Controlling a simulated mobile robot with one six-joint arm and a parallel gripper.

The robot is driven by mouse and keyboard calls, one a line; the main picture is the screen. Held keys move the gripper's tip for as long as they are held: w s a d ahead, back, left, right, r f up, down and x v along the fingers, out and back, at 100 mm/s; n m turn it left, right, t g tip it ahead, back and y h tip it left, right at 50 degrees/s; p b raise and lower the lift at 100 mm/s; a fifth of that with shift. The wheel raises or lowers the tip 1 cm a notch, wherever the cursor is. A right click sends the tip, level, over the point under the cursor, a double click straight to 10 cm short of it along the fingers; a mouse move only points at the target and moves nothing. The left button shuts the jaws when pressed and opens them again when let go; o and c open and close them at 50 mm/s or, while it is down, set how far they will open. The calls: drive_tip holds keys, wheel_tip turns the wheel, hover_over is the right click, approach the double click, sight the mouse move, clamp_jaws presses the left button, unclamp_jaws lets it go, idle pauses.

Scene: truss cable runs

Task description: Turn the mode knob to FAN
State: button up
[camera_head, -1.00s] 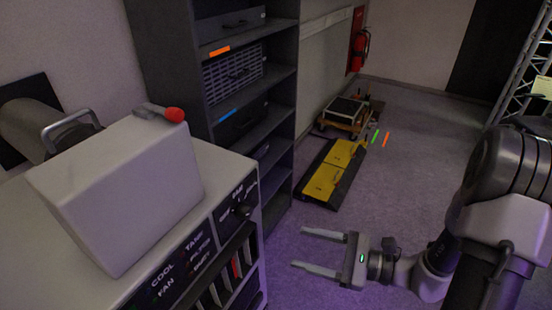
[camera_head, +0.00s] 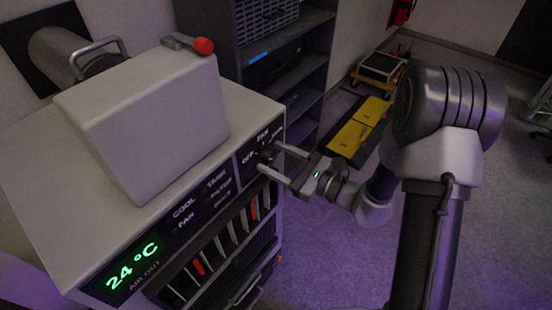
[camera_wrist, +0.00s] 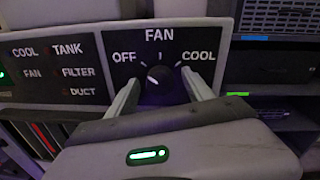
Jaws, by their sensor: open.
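The dark mode knob (camera_wrist: 165,88) sits on a black panel (camera_wrist: 118,75) marked OFF at left, FAN at top and COOL at right. Its white pointer mark is at the upper left, toward OFF. My gripper (camera_wrist: 161,80) is open, with one finger on each side of the knob; I cannot tell whether they touch it. In the head view my gripper (camera_head: 271,158) reaches the front face of the white unit (camera_head: 265,108) from the right. The knob is small and partly covered there.
The unit has a green 24 °C display (camera_head: 132,272) and a slotted bay below. A red-tipped tool (camera_head: 203,46) lies on its raised box (camera_head: 150,120). A dark shelf (camera_head: 295,75) stands behind.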

clamp_jaws()
idle(0.3)
drive_tip(key=shift+m, duration=0.3)
drive_tip(key=m+p, duration=0.2)
drive_tip(key=m, duration=0.2)
drive_tip(key=shift+m+p, duration=0.35)
drive_tip(key=shift+m, duration=0.05)
drive_tip(key=shift+w+m+t+p, duration=0.1)
drive_tip(key=shift+m+t+p, duration=0.2)
drive_tip(key=shift+m+p, duration=1.4)
drive_tip(key=shift+f+m+b, duration=0.1)
drive_tip(key=shift+m+b, duration=0.45)
drive_tip(key=shift+m, duration=0.15)
